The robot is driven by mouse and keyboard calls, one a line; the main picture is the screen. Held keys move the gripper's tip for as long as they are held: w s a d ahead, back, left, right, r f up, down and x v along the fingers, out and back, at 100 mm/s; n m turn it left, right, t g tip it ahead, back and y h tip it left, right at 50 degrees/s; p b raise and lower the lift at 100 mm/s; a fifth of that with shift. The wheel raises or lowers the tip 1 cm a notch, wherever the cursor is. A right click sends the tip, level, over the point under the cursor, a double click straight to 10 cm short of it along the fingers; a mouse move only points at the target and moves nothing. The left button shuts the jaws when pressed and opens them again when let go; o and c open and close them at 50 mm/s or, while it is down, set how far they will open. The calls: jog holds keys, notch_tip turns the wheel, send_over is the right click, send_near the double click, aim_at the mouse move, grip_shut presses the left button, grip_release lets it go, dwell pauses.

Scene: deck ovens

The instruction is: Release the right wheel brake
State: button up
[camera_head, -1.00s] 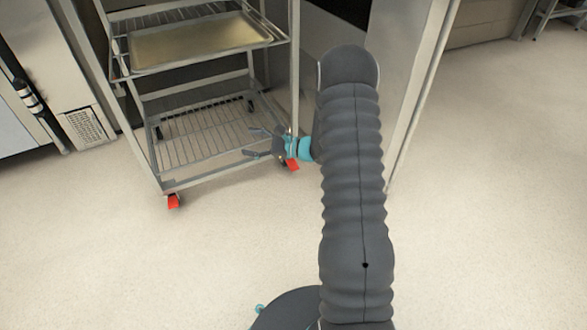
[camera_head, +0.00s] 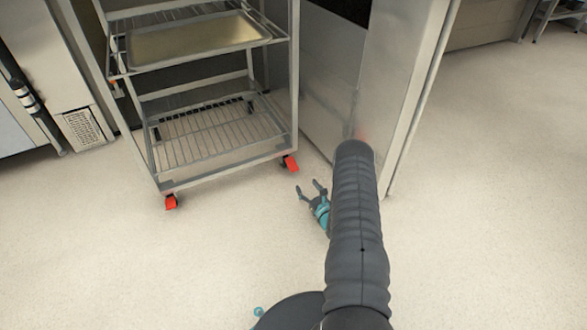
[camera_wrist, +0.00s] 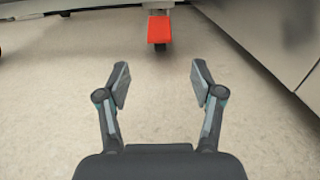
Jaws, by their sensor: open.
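The right wheel brake (camera_head: 291,163) is a red pedal at the front right foot of the rack (camera_head: 225,168). In the wrist view the red pedal (camera_wrist: 159,30) shows ahead of my gripper, near the top middle, roughly in line with the gap between the fingers. My gripper (camera_head: 311,188) is open and empty, low over the floor, in front of and a little right of the pedal. It is apart from the pedal. Its open fingers also show in the wrist view (camera_wrist: 158,85). The left wheel brake (camera_head: 171,202) is a red pedal at the rack's front left foot.
The rack holds a metal tray (camera_head: 195,42) on an upper level and a wire shelf below. A steel oven panel (camera_head: 403,95) stands to the right, close to my arm. The floor (camera_head: 240,235) in front of the rack is clear.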

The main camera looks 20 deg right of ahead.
aim_at(294, 168)
jog(key=w, duration=0.4)
jog(key=w+b, duration=0.1)
jog(key=w, duration=0.7)
jog(key=shift+w+a+b, duration=0.25)
jog(key=shift+a+b, duration=0.05)
jog(key=shift+b, duration=0.05)
jog(key=shift+r, duration=0.1)
grip_shut()
